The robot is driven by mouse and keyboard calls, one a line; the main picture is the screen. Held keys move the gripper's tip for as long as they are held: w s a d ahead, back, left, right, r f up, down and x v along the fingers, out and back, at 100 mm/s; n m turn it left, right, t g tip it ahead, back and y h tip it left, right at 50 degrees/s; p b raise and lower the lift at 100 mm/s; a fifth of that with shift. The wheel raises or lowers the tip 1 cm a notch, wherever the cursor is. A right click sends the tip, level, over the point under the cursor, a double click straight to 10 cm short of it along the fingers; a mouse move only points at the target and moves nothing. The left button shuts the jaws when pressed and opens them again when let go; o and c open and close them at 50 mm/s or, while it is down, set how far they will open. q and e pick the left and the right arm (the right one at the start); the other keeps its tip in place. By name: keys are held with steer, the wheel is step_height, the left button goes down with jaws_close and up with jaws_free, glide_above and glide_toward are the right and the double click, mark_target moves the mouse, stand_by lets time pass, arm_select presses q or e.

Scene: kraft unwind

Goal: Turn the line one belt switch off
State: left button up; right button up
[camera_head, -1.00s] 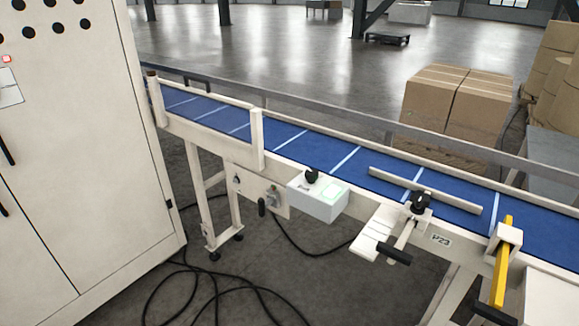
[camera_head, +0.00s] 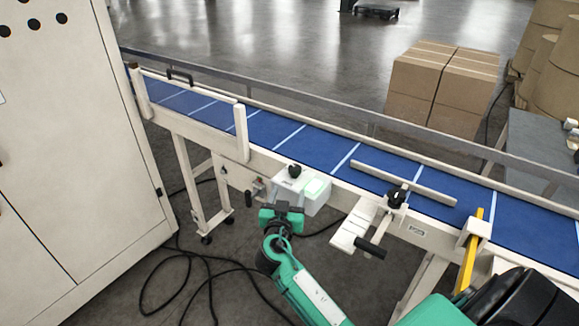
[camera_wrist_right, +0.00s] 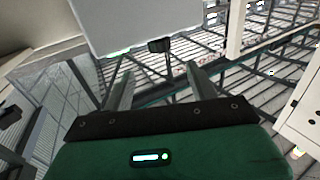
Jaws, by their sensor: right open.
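The belt switch is a black rotary knob (camera_head: 295,171) on top of a white control box (camera_head: 314,202) at the near side of the conveyor. My right gripper (camera_head: 282,208) is just in front of and below the box, apart from the knob as far as I can tell. In the right wrist view its two fingers (camera_wrist_right: 162,85) are spread with nothing between them. A pale box face (camera_wrist_right: 140,22) fills the top there, with a small black part (camera_wrist_right: 159,46) at its lower edge, probably the knob. My left gripper is out of view.
The blue conveyor belt (camera_head: 335,160) runs behind the box. A tall white cabinet (camera_head: 75,150) stands at left. Black cables (camera_head: 208,285) lie on the floor.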

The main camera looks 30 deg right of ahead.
mark_target(293, 173)
steer(key=p+x, duration=0.4)
steer(key=x, duration=0.6)
steer(key=shift+w+d+r, duration=0.1)
steer(key=shift+w+d, duration=0.15)
steer(key=shift+w, duration=0.05)
steer(key=shift+p+x, duration=0.4)
steer(key=shift+x, duration=0.35)
steer(key=c, duration=1)
steer(key=shift+o, duration=0.3)
